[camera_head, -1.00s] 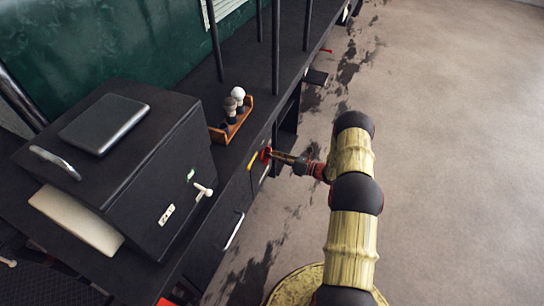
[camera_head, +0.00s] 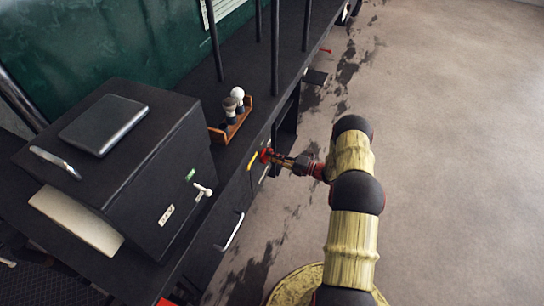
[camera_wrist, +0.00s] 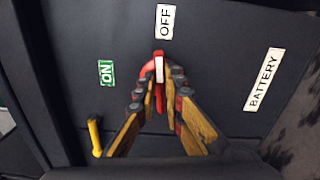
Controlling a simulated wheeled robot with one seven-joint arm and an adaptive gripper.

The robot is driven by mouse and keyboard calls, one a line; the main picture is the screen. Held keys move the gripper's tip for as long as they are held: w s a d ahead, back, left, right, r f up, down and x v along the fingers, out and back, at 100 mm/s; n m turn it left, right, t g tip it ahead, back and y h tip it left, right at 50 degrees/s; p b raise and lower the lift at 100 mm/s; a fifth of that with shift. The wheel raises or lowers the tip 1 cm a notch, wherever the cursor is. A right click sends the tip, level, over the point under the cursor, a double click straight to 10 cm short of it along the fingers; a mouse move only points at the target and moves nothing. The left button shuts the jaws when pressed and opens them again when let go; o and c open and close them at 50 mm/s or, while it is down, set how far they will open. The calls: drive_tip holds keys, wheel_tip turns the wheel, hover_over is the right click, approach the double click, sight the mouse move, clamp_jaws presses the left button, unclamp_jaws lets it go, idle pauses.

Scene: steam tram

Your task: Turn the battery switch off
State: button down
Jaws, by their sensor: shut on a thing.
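The battery switch is a red handle with a white stripe (camera_wrist: 159,69) on a dark panel in the wrist view. Its striped end points up toward the white OFF label (camera_wrist: 165,22). The green ON label (camera_wrist: 106,73) is to its left, and the white BATTERY label (camera_wrist: 264,80) is to the right. My gripper (camera_wrist: 164,88) is shut on the handle, one finger on each side, hiding part of it. In the head view the red handle (camera_head: 266,155) shows at my gripper's tip (camera_head: 274,158), on the side of the dark bench.
A yellow handle (camera_wrist: 95,136) is close to my left finger. In the head view, a dark box (camera_head: 150,185) with a white-knobbed lever and a wooden rack (camera_head: 231,125) stand on the bench. Thin posts rise behind. The floor (camera_head: 450,130) to the right is clear.

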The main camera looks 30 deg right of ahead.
drive_tip(key=shift+d+m, duration=0.1)
drive_tip(key=shift+m, duration=0.5)
drive_tip(key=c, duration=1.9)
unclamp_jaws()
drive_tip(key=shift+f, duration=0.1)
drive_tip(key=v, duration=1.2)
